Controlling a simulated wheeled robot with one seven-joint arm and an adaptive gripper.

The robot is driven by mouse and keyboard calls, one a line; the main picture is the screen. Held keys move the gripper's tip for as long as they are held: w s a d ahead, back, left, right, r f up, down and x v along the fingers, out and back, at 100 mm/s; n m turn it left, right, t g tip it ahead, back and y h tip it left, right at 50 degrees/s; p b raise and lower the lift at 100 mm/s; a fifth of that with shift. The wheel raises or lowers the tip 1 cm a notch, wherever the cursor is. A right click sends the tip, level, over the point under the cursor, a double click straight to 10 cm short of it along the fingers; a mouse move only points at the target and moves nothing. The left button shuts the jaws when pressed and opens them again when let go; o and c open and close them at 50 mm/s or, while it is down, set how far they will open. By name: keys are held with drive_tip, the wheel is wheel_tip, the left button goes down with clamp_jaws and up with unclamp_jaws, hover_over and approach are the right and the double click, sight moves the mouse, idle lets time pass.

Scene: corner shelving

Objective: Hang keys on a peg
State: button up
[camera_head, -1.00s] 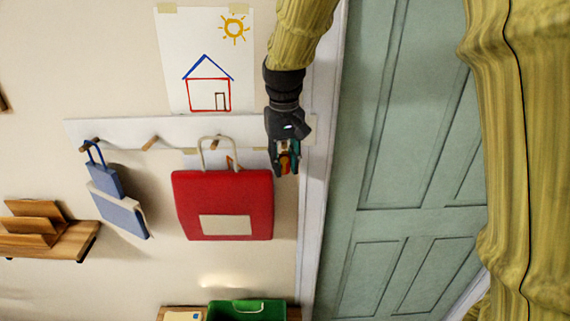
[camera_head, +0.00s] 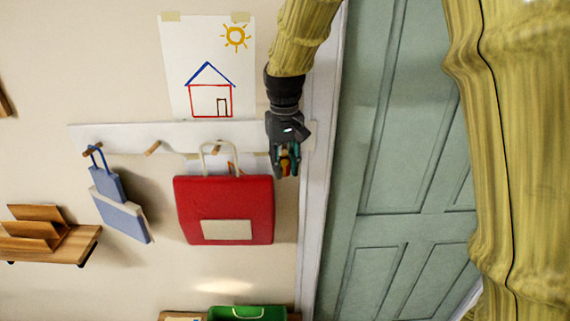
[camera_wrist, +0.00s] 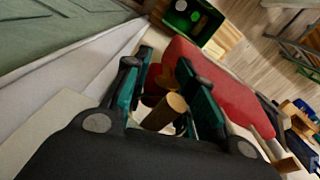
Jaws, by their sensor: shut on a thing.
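My gripper (camera_head: 287,172) is at the right end of the white peg rail (camera_head: 185,137), by the door frame. It is shut on a small red and yellow thing, which I take for the keys (camera_head: 286,167); its shape is mostly hidden by the fingers. In the wrist view the fingers (camera_wrist: 166,95) flank a round wooden peg (camera_wrist: 176,103), with a dark red piece (camera_wrist: 153,84) close behind it. I cannot tell whether the keys touch or circle this peg. Another peg (camera_head: 153,148) on the rail is bare.
A red bag (camera_head: 224,195) hangs just left of my gripper. A blue bag (camera_head: 122,214) hangs on the leftmost peg (camera_head: 92,150). A green bin (camera_head: 247,312) is below. The green door (camera_head: 415,170) is at the right, a wooden shelf (camera_head: 70,246) at the left.

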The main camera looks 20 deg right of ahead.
drive_tip(key=shift+w+d, duration=0.1)
drive_tip(key=shift+w, duration=0.15)
drive_tip(key=o, duration=1.1)
drive_tip(key=shift+r, duration=0.1)
drive_tip(key=shift+r, duration=0.1)
